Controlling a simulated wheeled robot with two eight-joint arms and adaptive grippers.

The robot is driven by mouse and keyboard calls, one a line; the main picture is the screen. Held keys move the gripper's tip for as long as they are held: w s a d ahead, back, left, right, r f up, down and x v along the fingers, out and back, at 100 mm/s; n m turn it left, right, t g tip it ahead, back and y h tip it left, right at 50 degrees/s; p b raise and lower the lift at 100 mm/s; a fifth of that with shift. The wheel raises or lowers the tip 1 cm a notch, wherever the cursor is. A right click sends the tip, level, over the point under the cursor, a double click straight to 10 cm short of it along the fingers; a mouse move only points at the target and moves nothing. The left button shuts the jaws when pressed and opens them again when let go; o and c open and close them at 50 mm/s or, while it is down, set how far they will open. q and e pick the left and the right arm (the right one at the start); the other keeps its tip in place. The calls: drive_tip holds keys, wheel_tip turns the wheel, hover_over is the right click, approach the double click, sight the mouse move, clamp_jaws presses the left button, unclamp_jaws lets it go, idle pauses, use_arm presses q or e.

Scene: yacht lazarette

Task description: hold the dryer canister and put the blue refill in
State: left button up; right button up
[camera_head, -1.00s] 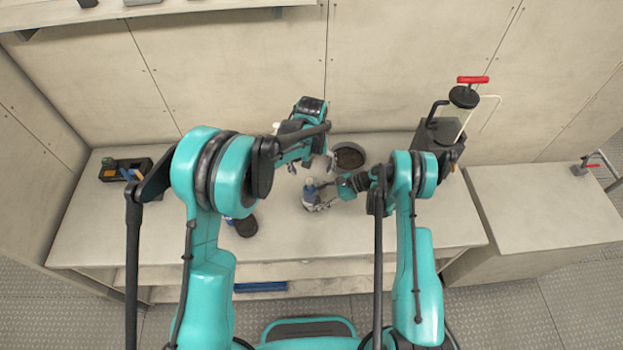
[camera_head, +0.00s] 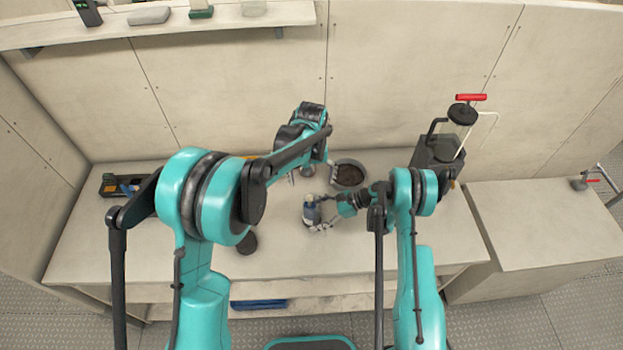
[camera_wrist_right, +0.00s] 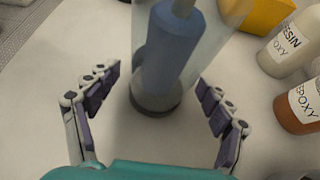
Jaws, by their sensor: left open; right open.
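The dryer canister (camera_head: 312,212) stands upright on the bench in the head view. In the right wrist view it is a clear cylinder (camera_wrist_right: 158,98) with a dark base ring, and the blue refill (camera_wrist_right: 173,45) shows within its clear wall.
A round dark-filled bowl (camera_head: 349,174) sits behind the canister. A black disc (camera_head: 246,243) lies to the left, partly behind my arm. A black tray (camera_head: 118,184) is far left; a red-handled pump (camera_head: 440,145) is right. Epoxy bottles (camera_wrist_right: 300,105) and a yellow object (camera_wrist_right: 266,12) stand close by.

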drive_tip(key=v, duration=1.2)
use_arm(q)
drive_tip(key=shift+a, duration=0.1)
use_arm(e)
drive_tip(key=shift+w, duration=0.1)
